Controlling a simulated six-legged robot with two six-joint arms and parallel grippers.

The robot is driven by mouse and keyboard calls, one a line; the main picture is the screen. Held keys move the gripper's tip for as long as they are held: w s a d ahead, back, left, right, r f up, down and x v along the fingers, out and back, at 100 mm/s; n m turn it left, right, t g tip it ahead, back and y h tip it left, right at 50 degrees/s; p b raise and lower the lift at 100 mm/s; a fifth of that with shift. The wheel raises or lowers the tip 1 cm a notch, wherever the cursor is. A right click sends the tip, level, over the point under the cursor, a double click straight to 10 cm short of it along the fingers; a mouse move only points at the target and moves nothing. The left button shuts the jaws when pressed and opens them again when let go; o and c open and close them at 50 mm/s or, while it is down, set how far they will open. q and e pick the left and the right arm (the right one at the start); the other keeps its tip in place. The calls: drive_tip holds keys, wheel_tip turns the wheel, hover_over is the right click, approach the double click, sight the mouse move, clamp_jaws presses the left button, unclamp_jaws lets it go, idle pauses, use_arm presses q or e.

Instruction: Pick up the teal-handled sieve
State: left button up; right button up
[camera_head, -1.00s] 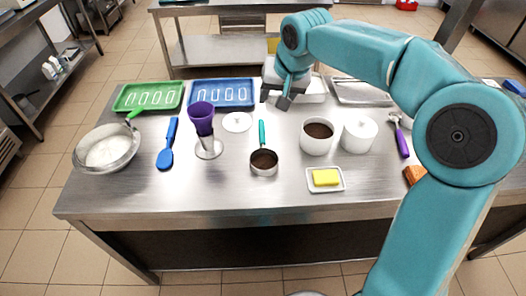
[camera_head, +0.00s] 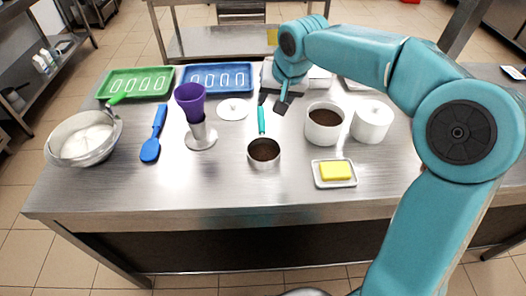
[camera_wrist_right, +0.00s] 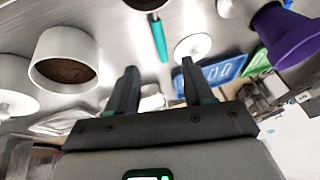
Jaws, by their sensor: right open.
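The teal-handled sieve lies on the steel table, its round metal cup (camera_head: 264,153) toward me and full of something dark brown. Its teal handle (camera_head: 262,120) points away from me, toward my right gripper (camera_head: 272,102). The right gripper is open and empty, just beyond and slightly right of the handle's end in the head view. In the right wrist view, the handle (camera_wrist_right: 159,38) shows ahead of the gap between the open fingers (camera_wrist_right: 159,68), apart from them. The cup is partly cut off at the top there. My left gripper is not in view.
A white pot of dark powder (camera_head: 324,128) and a lidded white jar (camera_head: 371,122) stand right of the sieve. A butter dish (camera_head: 334,181) is in front. A purple cup in a stand (camera_head: 191,103) and a white lid (camera_head: 233,109) are left. A blue tray (camera_head: 219,77) lies behind.

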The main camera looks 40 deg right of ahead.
sight(262, 123)
drive_tip(key=p+x, duration=0.1)
drive_tip(key=x, duration=1.3)
drive_tip(key=shift+w+d+f, duration=0.15)
drive_tip(key=shift+f, duration=0.15)
drive_tip(key=shift+r, duration=0.1)
drive_tip(key=shift+c, duration=0.4)
clamp_jaws()
